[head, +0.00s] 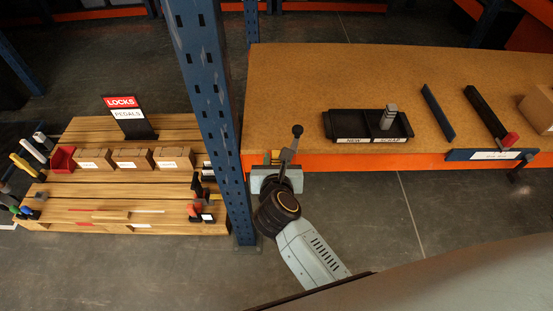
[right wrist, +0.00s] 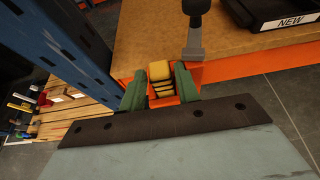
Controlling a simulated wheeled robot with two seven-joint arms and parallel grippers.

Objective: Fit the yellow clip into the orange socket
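The yellow clip (right wrist: 160,72), a small block with dark bands, is between the two green fingers of my right gripper (right wrist: 160,88) in the right wrist view. Both fingers appear to press on its sides. In the head view my right gripper (head: 275,160) is at the left front corner of the brown-topped bench, in front of its orange edge. I cannot tell whether the clip touches that edge. I cannot make out an orange socket apart from the orange bench edge (right wrist: 225,70); the clip and fingers may hide it. My left gripper is not in view.
A grey lever with a black knob (head: 297,131) rises at the bench corner, close beside my gripper. A blue upright post (head: 215,110) stands just left. A black tray (head: 345,122) and dark bars lie on the bench (head: 300,75). A wooden pallet (head: 90,205) holds boxes.

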